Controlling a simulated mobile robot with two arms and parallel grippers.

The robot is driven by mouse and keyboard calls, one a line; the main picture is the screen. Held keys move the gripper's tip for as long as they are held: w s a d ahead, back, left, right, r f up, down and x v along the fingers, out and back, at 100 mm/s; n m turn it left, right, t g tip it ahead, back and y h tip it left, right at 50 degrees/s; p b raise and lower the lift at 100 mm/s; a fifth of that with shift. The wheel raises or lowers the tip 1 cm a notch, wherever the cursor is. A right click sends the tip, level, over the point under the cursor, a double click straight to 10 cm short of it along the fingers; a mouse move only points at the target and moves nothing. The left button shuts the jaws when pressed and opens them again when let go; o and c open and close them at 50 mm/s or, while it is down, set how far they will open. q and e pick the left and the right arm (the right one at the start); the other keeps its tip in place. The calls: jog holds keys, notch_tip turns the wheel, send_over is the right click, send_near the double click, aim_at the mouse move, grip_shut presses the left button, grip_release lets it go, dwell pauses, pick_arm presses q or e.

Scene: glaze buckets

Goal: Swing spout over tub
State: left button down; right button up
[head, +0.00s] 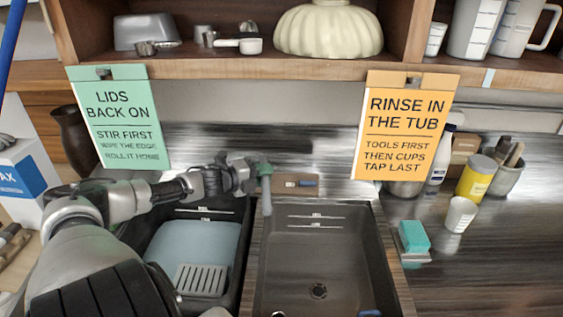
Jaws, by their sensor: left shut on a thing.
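My left gripper (250,179) is shut on the grey-green spout (267,194) behind the sink. The spout's end points down, roughly above the divider between the two basins. A black tub (246,225) is on the left, with blue-grey contents and a light slotted piece in it; my left arm crosses above its back part. The empty dark sink basin (350,250) with a drain is on the right. The spout's base is mostly hidden by the gripper. My right gripper cannot be made out.
A green sign (121,119) and an orange sign (406,126) hang from the shelf (230,66). Right of the sink stand a teal sponge (413,236), a white cup (460,215) and a yellow canister (477,178). The front right counter is clear.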

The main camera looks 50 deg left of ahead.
pick_arm(q)
jog(key=shift+s+a+m+g+h+b, duration=0.55)
jog(key=shift+s+a+m+h+b, duration=0.3)
jog(key=shift+h+b, duration=0.5)
jog(key=shift+s+a+m+g+h+b, duration=0.6)
jog(key=shift+a+m+h+b, duration=0.4)
jog(key=shift+b, duration=0.55)
jog(key=shift+d, duration=0.1)
jog(key=c, duration=0.9)
grip_release()
jog(key=shift+r, duration=0.1)
